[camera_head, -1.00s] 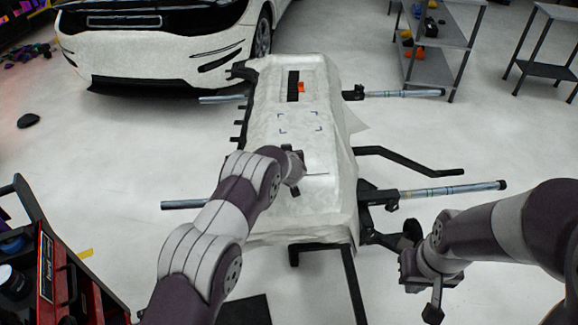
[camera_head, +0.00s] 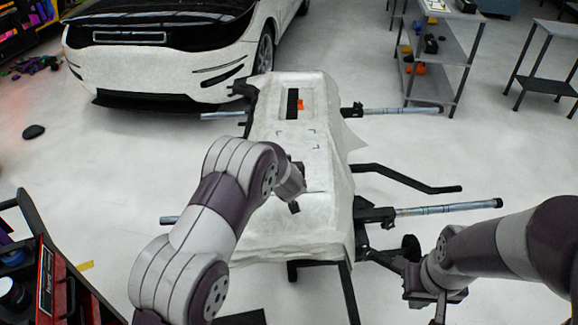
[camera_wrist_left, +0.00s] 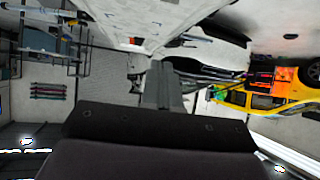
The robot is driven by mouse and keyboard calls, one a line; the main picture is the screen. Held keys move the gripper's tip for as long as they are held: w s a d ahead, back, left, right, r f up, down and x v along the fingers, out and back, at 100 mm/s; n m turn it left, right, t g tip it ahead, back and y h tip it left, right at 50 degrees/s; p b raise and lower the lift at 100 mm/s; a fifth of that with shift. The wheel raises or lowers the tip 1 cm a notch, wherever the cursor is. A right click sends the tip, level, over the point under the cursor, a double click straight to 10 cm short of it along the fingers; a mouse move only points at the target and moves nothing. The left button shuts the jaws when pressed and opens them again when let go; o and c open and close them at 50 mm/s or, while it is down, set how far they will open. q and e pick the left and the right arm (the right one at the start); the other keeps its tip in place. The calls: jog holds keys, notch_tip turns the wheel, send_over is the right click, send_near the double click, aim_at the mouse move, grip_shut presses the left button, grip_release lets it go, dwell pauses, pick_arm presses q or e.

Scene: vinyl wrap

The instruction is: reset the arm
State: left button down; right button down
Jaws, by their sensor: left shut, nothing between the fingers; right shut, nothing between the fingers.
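My left arm (camera_head: 205,225) reaches in from the bottom left, its elbow bent up over the near end of the white covered bench. My left gripper (camera_head: 295,207) is small and dark in the head view, in front of the near part of the bench cover. In the left wrist view the left gripper (camera_wrist_left: 165,85) shows its fingers together with nothing between them. My right arm (camera_head: 500,250) comes in from the right. My right gripper (camera_head: 438,312) hangs down to the right of the bench, shut and empty, partly cut by the bottom edge.
The white-covered bench (camera_head: 255,228) has metal bars (camera_head: 450,208) sticking out sideways. A white car (camera_head: 160,70) stands behind it. A grey shelf (camera_head: 440,65) is at the back right. A red tool cart (camera_head: 60,285) is at the lower left. Open floor lies between.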

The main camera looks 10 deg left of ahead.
pick_arm(q)
jog(key=s+d+f+m+g+h, duration=0.1)
jog(key=s+d+f+g+h, duration=0.15)
jog(key=s, duration=0.55)
jog(key=s+d+f+m+g+h, duration=0.1)
jog(key=s+g+h, duration=0.15)
jog(key=s, duration=0.45)
jog(key=s+a+r+g+y, duration=0.1)
jog(key=s+a+r, duration=0.3)
jog(key=s, duration=0.7)
jog(key=s+a+r+m+g+y, duration=0.1)
jog(key=s+a+r+g, duration=0.2)
jog(key=s, duration=0.8)
notch_tip(320, 180, up, 2)
jog(key=shift+a+r+g, duration=0.25)
jog(key=shift+a+g, duration=0.15)
jog(key=shift+a, duration=0.7)
